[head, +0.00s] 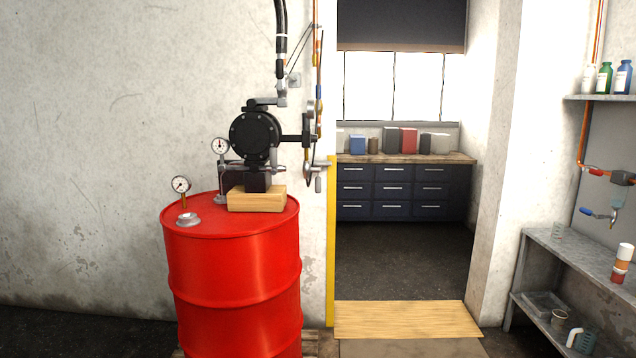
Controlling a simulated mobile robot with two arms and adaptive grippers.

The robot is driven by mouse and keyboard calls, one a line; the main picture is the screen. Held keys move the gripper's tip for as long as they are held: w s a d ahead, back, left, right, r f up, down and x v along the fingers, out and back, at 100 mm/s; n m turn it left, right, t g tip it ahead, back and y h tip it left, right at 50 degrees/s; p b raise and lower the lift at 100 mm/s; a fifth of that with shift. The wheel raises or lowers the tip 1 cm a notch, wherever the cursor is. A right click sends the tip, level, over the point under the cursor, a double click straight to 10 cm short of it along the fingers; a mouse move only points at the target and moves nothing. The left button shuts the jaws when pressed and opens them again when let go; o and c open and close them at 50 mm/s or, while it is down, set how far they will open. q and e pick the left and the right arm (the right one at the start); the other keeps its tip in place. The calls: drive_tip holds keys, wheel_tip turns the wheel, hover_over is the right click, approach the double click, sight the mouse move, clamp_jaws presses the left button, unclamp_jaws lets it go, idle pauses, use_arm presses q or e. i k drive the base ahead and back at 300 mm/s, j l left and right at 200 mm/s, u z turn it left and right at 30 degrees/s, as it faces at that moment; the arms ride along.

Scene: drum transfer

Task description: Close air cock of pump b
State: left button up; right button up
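A black round pump (254,136) sits on a wooden block (257,199) on top of a red drum (232,265). No label shows that tells which pump this is. A black hose (281,45) runs up from the pump. To its right, a thin copper air line (318,60) comes down the wall with small blue and brass fittings (318,104) on it. They are too small to tell which part is the air cock or how its handle stands. Neither of my grippers is in view.
A doorway with a wooden ramp (408,319) opens to a room with dark drawers (393,193). At the right are shelves (560,245), and pipes with a red-handled valve (594,171) and a blue-handled valve (586,211).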

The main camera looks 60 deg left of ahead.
sight(318, 181)
drive_tip(key=i+j+u, duration=0.1)
drive_tip(key=u, duration=0.35)
drive_tip(key=i+j+u, duration=0.15)
drive_tip(key=u, duration=0.3)
drive_tip(key=i+j+u, duration=0.15)
drive_tip(key=u, duration=0.95)
drive_tip(key=i+l+z, duration=0.15)
drive_tip(key=i+l, duration=0.15)
drive_tip(key=i, duration=0.15)
drive_tip(key=i+l+z, duration=0.1)
drive_tip(key=i, duration=0.35)
drive_tip(key=l, duration=0.1)
